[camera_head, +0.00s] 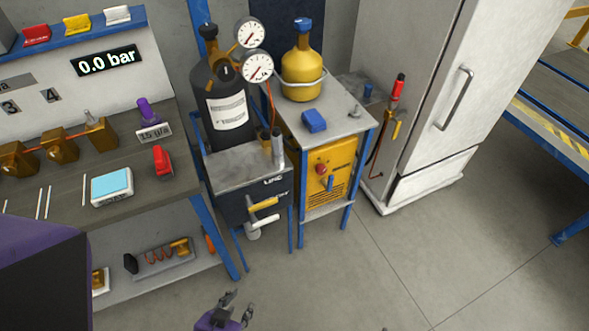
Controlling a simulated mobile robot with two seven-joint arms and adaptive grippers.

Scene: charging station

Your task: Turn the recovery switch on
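A yellow machine (331,172) stands on the lower shelf of a small blue-framed stand, right of centre. Its front carries a red knob (321,169) and a blue lever (330,184). No label I can read says which of these is the recovery switch. My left gripper (239,302) is at the bottom of the view, low over the floor. Its grey fingers are apart and nothing is between them. It is well short of the yellow machine and touches nothing. My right gripper does not show clearly.
A dark unit (253,199) with yellow and white handles stands left of the machine. Above it are a black cylinder (226,108) and gauges (257,67). A workbench (140,183) fills the left. A white cabinet (433,100) stands right. The floor (420,265) in front is clear.

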